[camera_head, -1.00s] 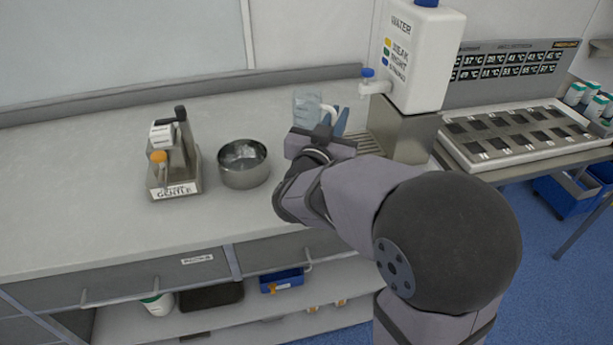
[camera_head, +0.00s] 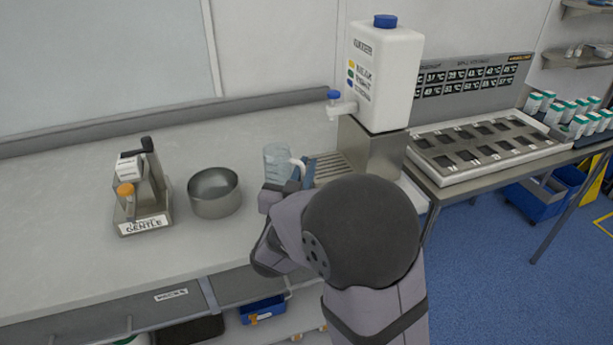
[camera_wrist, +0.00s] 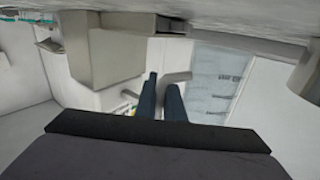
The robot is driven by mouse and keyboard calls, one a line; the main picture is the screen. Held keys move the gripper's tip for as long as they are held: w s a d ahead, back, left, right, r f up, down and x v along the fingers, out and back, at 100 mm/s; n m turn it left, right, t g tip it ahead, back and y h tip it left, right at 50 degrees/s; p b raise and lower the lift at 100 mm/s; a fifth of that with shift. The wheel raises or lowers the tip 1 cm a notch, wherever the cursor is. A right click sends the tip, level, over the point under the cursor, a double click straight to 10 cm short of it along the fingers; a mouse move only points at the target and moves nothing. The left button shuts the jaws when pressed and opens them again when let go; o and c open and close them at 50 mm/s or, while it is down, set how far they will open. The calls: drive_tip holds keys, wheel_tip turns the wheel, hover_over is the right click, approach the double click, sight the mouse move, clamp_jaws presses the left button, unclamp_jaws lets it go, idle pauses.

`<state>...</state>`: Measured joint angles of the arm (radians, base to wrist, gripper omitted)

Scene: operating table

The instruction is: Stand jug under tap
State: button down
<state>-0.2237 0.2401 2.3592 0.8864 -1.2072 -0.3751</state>
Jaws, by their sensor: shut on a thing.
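The clear jug (camera_head: 275,163) with a pale handle is upright, left of the slotted metal grate (camera_head: 334,166) and not under the tap (camera_head: 341,108). The tap sticks out of a white water container (camera_head: 385,75) on a metal stand. My gripper (camera_head: 307,174) is shut on the jug's handle at its right side; my arm partly hides it. In the wrist view, the dark blue fingers (camera_wrist: 161,97) are at the handle, and the jug's marked wall (camera_wrist: 215,85) is to their right. I cannot tell whether the jug touches the counter.
A metal bowl (camera_head: 214,193) and a device labelled GENTLE (camera_head: 143,195) stand to the left on the counter (camera_head: 80,190). A slotted warming tray (camera_head: 485,145) is at the right. The counter behind the bowl is clear.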

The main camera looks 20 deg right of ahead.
drive_tip(key=shift+f, duration=1.05)
drive_tip(key=shift+f, duration=0.1)
drive_tip(key=shift+f, duration=0.1)
drive_tip(key=c, duration=1.9)
unclamp_jaws()
drive_tip(key=shift+o, duration=0.2)
drive_tip(key=b+v, duration=0.2)
drive_tip(key=v, duration=0.6)
drive_tip(key=shift+a+f, duration=0.1)
drive_tip(key=shift+b+v, duration=0.8)
drive_tip(key=shift+b, duration=0.45)
drive_tip(key=shift+b+v, duration=1.15)
drive_tip(key=shift+b, duration=0.15)
